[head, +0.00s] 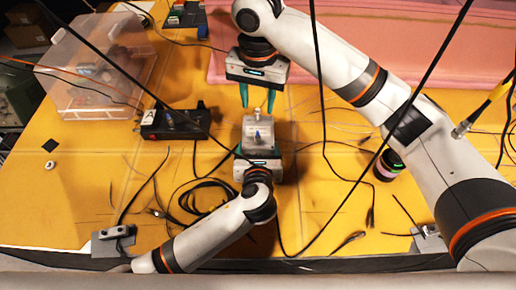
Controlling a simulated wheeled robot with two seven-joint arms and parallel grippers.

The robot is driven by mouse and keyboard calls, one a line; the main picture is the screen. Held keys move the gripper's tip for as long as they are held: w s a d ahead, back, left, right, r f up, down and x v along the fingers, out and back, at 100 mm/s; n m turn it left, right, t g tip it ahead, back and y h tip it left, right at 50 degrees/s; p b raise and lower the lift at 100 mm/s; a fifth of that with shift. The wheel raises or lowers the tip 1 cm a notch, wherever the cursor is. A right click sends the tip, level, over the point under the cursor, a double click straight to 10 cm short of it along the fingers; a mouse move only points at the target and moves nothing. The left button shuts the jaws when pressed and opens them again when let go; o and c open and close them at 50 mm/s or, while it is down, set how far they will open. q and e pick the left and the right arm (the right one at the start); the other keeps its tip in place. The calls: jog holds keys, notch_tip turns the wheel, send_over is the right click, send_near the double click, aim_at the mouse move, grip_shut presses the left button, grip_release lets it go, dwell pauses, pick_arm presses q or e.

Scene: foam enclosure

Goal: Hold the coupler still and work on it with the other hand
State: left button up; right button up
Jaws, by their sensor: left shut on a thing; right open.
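The coupler (257,131) appears as a small grey, boxy piece with a blue mark and a short pale knob on its far end, near the middle of the head view. My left gripper (258,148) comes from below and is shut on it; its fingertips are mostly hidden by the piece. My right gripper (257,101) points down from above with its two green fingers spread. The fingertips are on either side of the knob's line, just beyond it. I cannot tell whether they touch anything.
A clear plastic bin (88,92) and a black box (177,122) labelled A are at left. Pink foam (420,45) lies behind. Loose black cables (207,192) cover the yellow table; several cables cross the view.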

jog(key=shift+r, duration=2.35)
pick_arm(q)
jog(key=o, duration=1.2)
jog(key=shift+o, duration=0.2)
